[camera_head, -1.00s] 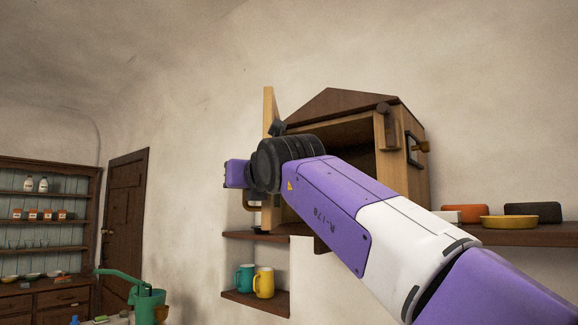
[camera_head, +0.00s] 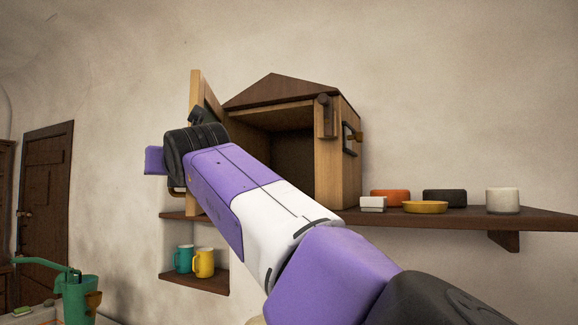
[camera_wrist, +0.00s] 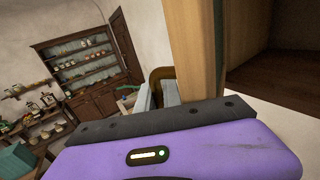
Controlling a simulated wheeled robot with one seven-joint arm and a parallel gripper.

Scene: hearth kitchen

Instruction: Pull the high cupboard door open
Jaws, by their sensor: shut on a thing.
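The high cupboard (camera_head: 350,170) is a wooden box with a dark peaked roof, standing above the wall shelf. Its door (camera_head: 195,95) stands open at the left, swung outward, and the dark interior (camera_head: 292,155) shows. My arm crosses in front of the door's lower part. In the wrist view the door's edge (camera_wrist: 203,45) rises just right of my gripper (camera_wrist: 158,96). My gripper is shut on the curved brown handle (camera_wrist: 160,73) on the door's outer face. The lower part of the handle (camera_head: 176,191) shows below my wrist in the head view; the fingertips are hidden there.
The shelf (camera_head: 540,217) holds several dishes, including a yellow dish (camera_head: 425,207), right of the cupboard. A niche below holds a teal mug (camera_head: 183,259) and a yellow mug (camera_head: 204,262). A dresser (camera_wrist: 85,65) stands far off.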

